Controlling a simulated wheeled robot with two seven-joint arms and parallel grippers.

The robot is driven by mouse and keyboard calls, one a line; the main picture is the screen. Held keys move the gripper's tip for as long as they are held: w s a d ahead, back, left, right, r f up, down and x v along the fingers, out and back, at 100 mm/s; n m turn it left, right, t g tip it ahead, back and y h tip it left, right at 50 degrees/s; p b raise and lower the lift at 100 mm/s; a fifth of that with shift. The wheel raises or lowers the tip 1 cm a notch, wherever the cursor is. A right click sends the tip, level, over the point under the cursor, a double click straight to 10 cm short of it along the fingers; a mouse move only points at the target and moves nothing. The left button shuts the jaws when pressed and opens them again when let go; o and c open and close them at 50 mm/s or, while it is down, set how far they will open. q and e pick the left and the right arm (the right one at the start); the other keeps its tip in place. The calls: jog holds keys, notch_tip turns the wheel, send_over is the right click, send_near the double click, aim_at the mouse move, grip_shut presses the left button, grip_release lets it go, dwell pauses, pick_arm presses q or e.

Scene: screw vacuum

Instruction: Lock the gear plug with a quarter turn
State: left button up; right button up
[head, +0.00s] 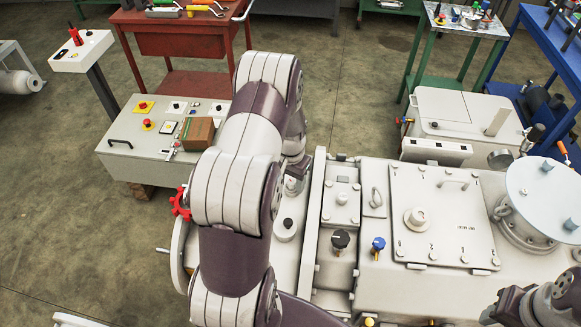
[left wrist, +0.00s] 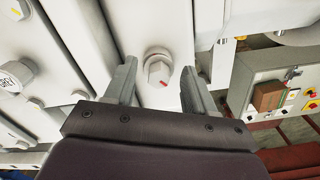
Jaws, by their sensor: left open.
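In the left wrist view, a pale hex-headed plug (left wrist: 158,70) with a small red mark sits in a light grey machine housing; it appears to be the gear plug. My left gripper (left wrist: 159,67) is open, with one finger on each side of the plug and a visible gap to both. The plug is between the fingers, and I cannot tell its depth relative to the tips. In the head view my left arm reaches over the machine and hides the plug and most of the gripper. Only links of my right arm show at the lower right; its gripper is out of view.
The machine top carries a black knob (head: 340,240), a blue knob (head: 378,244) and a bolted cover plate (head: 440,215). A red handwheel (head: 180,203) is left of my arm. A control box (head: 130,140) with a brown block (head: 197,134) stands further left.

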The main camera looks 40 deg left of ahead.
pick_arm(q)
jog(key=shift+f, duration=0.25)
grip_shut()
jog(key=m, duration=0.3)
jog(key=shift+r+m+p, duration=0.15)
jog(key=shift+m+p, duration=0.15)
jog(key=shift+p, duration=0.05)
jog(key=m, duration=0.4)
jog(key=shift+s+f, duration=0.1)
jog(key=shift+f, duration=0.1)
grip_release()
jog(key=shift+d, duration=0.2)
